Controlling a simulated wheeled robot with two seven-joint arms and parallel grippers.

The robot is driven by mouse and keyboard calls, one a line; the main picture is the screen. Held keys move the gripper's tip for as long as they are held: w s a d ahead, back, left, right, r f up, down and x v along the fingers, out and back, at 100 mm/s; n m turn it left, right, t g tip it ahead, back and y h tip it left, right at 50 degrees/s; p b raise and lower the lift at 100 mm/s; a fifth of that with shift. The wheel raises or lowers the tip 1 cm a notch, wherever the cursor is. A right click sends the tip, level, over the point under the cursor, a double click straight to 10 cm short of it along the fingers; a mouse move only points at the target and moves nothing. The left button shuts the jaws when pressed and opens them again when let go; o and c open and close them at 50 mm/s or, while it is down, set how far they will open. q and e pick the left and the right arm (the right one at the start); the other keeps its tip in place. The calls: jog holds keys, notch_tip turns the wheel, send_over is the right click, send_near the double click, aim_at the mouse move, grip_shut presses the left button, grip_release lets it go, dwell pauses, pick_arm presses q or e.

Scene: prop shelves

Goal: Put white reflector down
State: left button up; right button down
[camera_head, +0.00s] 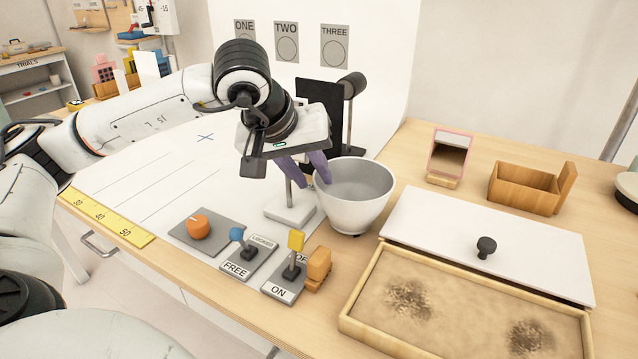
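The white bowl-shaped piece (345,215), which I take for the white reflector, is upright at the table's middle, its grey hollow facing up. Its base appears to be on the table. My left gripper (313,184) points down at its left rim with two purple fingers. Whether either finger touches the bowl is hard to tell. My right gripper is not in view.
A stand with a white base (289,208) is close left of the bowl; a black panel (318,108) and black lamp-like head (352,84) are behind. Switches (248,255) are in front. A white lidded panel (470,235), sand tray (440,310) and wooden box (525,190) are right.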

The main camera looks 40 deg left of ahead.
pick_arm(q)
jog(key=shift+p+v, duration=0.3)
jog(key=shift+v, duration=2.6)
jog(key=shift+r, duration=0.1)
